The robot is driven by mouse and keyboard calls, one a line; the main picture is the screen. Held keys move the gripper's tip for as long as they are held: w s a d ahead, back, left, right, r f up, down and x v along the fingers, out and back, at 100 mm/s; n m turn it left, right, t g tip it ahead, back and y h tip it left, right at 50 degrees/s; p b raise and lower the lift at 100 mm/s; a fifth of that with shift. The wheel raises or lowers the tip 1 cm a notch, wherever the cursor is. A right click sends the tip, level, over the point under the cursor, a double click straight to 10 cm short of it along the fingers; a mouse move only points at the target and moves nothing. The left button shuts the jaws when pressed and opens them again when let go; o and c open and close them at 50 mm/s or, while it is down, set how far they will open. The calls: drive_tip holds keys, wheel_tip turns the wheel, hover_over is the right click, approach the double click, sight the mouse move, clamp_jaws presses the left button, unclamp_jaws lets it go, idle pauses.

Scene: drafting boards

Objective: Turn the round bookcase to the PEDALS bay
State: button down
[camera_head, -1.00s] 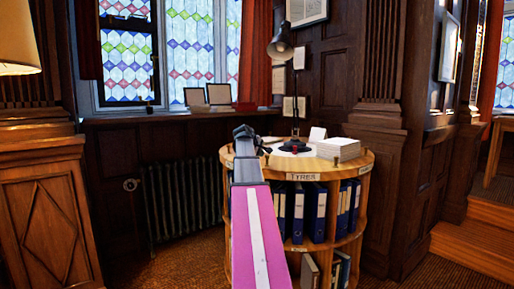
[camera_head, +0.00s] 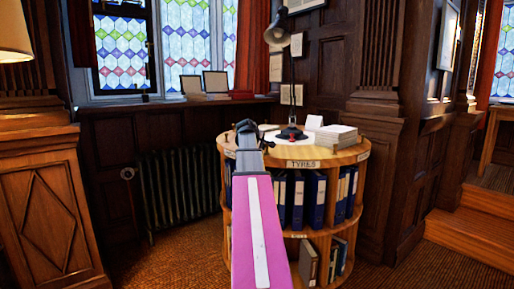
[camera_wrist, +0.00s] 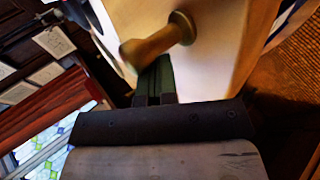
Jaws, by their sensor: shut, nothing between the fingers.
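The round wooden bookcase (camera_head: 345,157) stands ahead in the head view. The label facing me reads TYRES (camera_head: 303,164); blue binders fill the shelf below it. Another label (camera_head: 230,154) at the left rim is too small and slanted to read. My gripper (camera_head: 245,126) is at the left part of the bookcase top, shut and empty. In the wrist view, a turned wooden peg (camera_wrist: 160,40) stands just beyond the shut fingers (camera_wrist: 155,78), against pale wood; I cannot tell whether they touch. My arm hides part of the bookcase's left side.
A desk lamp (camera_head: 291,133), a small white card (camera_head: 314,122) and a stack of paper (camera_head: 336,134) stand on the bookcase top. A radiator (camera_head: 180,188) is behind left, a wooden cabinet (camera_head: 45,205) at far left, steps (camera_head: 470,232) at right. Carpet is clear front left.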

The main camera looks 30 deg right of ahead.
sight(268, 147)
drive_tip(key=s+d, duration=0.1)
drive_tip(key=s, duration=0.2)
drive_tip(key=shift+s+d, duration=0.15)
drive_tip(key=shift+d, duration=0.25)
drive_tip(key=shift+s+d, duration=0.1)
drive_tip(key=shift+n+t+y, duration=0.3)
drive_tip(key=shift+n+t, duration=0.2)
drive_tip(key=shift+n, duration=0.1)
drive_tip(key=shift+s+d, duration=0.9)
drive_tip(key=shift+s, duration=0.2)
drive_tip(key=shift+s+d, duration=0.85)
drive_tip(key=shift+s, duration=0.25)
drive_tip(key=shift+s+d, duration=0.25)
